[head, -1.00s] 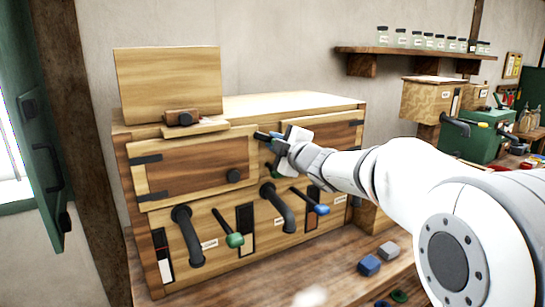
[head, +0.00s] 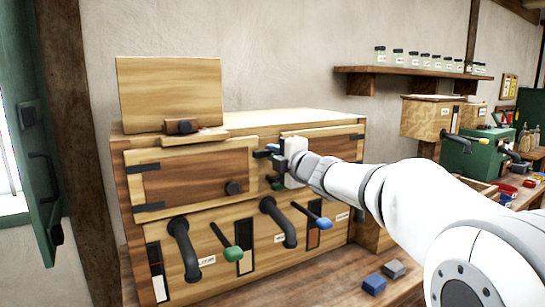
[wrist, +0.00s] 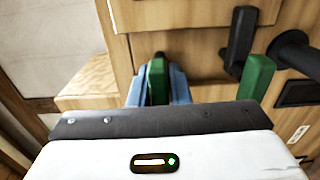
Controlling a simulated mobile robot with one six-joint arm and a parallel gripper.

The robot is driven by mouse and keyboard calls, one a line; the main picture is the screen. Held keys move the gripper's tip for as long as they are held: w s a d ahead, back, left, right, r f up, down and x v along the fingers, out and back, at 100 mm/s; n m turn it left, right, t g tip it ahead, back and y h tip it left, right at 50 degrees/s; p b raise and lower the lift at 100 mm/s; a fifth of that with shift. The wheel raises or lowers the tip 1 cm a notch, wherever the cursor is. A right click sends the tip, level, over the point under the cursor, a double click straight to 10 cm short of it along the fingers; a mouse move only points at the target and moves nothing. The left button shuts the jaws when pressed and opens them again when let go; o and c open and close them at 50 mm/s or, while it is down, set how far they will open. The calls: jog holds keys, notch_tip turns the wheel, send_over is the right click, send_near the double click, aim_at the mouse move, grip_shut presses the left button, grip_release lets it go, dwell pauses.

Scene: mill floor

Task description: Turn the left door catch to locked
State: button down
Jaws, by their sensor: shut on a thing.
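The left door (head: 195,178) is a brown panel in a pale wood frame with black hinges on its left, and it looks shut. My gripper (head: 268,153) is at the post between the two doors, beside the left door's right edge. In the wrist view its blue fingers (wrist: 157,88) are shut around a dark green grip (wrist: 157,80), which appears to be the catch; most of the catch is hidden. A second green grip (wrist: 258,76) stands free to the right in the wrist view. A black upright part (wrist: 240,38) is just beyond it.
Black bent pipes (head: 184,245) stick out below the doors, with a green-ended lever (head: 232,253) and a blue-ended lever (head: 322,222) near them. A blue block (head: 374,284) and a grey block (head: 394,269) lie on the bench at the right.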

jog(key=shift+f, duration=0.3)
jog(key=c, duration=1.8)
grip_release()
jog(key=o, duration=0.4)
jog(key=shift+r, duration=0.15)
jog(key=shift+c, duration=0.2)
jog(key=v, duration=0.8)
